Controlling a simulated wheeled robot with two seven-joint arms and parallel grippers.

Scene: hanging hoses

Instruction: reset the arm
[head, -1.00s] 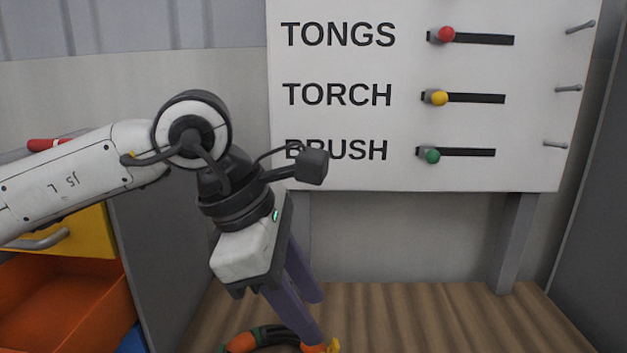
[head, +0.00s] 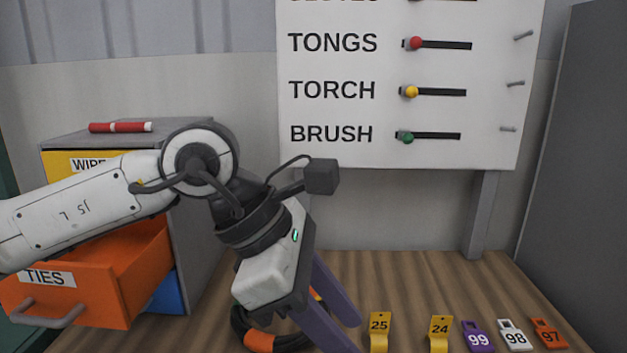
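My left arm comes in from the left, bent at the elbow. Its gripper (head: 350,334) points down and to the right over the wooden surface. The two purple fingers are apart, with no object visible between them; the nearer fingertip is at the bottom edge of the picture. A black hose with orange bands (head: 259,341) lies on the surface behind and left of the fingers, partly hidden by the gripper. I cannot tell whether they touch. My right gripper is not in view.
A white board (head: 470,140) with sliders labelled TONGS, TORCH and BRUSH stands behind. At left, a cabinet has an open orange TIES drawer (head: 75,290) and a red marker-like object (head: 120,127) on top. Several numbered tags, including yellow 24 (head: 440,328), lie at front right.

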